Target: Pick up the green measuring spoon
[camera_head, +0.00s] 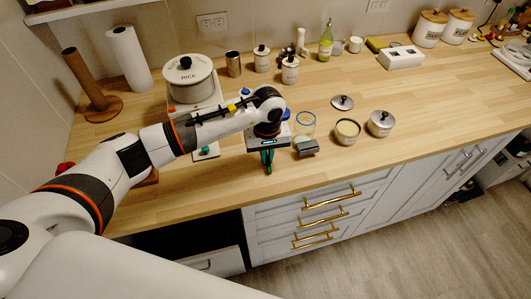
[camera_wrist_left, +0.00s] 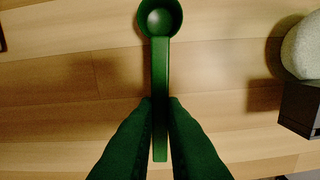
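The green measuring spoon (camera_wrist_left: 160,62) is in the left wrist view, with its round bowl at the top and its handle running down between my fingers. My left gripper (camera_wrist_left: 161,104) has its two green fingers against both sides of the handle, shut on it. In the head view my left gripper (camera_head: 267,160) points down over the front part of the wooden counter; the spoon cannot be made out clearly there. The gap between spoon and counter is hard to judge. My right gripper is not in view.
The counter's right front is clear.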

